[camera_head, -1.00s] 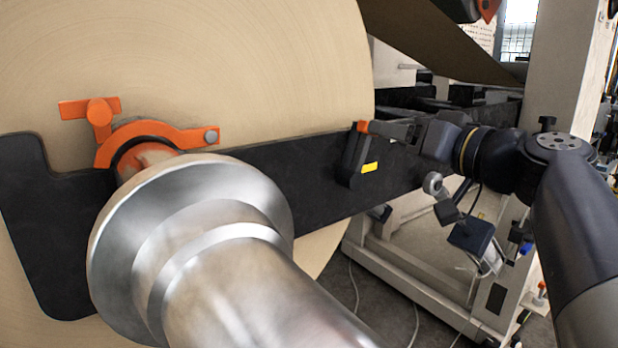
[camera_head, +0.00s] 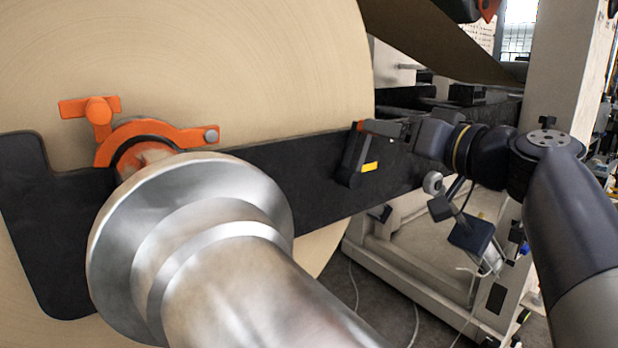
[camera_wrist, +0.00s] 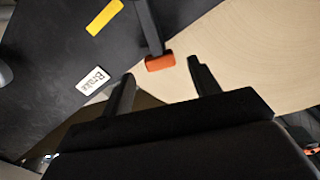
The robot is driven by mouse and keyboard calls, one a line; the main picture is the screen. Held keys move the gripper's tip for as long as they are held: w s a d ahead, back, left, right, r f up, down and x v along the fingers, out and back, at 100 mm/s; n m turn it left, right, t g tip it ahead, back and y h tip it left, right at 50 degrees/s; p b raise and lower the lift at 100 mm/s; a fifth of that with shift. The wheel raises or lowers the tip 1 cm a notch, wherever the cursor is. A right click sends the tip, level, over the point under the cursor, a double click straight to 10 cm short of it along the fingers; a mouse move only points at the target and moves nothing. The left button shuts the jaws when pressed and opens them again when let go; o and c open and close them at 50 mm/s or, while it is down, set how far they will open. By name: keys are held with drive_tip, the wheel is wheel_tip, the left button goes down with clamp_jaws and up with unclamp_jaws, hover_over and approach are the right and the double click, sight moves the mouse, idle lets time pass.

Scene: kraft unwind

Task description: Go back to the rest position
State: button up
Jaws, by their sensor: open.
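My gripper (camera_head: 384,130) is open at the brake lever (camera_head: 353,156), a black lever with an orange tip. In the wrist view my two dark fingers (camera_wrist: 161,82) stand apart, with the orange tip (camera_wrist: 160,62) showing just beyond and between them. Nothing is held between the fingers. Whether a finger touches the lever I cannot tell. A white "Brake" label (camera_wrist: 93,80) and a yellow label (camera_wrist: 104,17) are on the black arm plate. The yellow label also shows in the head view (camera_head: 370,167).
A big kraft roll (camera_head: 250,70) fills the left. A steel shaft (camera_head: 235,260) with an orange clamp (camera_head: 150,137) juts out in front. The black bar (camera_head: 300,180) runs behind the lever. A pale machine frame (camera_head: 400,290) and a column (camera_head: 560,70) stand right.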

drive_tip(key=shift+m, duration=0.7)
drive_tip(key=w, duration=0.1)
drive_tip(key=w+a+p, duration=0.1)
drive_tip(key=w+p, duration=0.1)
drive_tip(key=shift+w+a+f, duration=0.2)
drive_tip(key=shift+w+a, duration=0.05)
drive_tip(key=shift+w, duration=0.15)
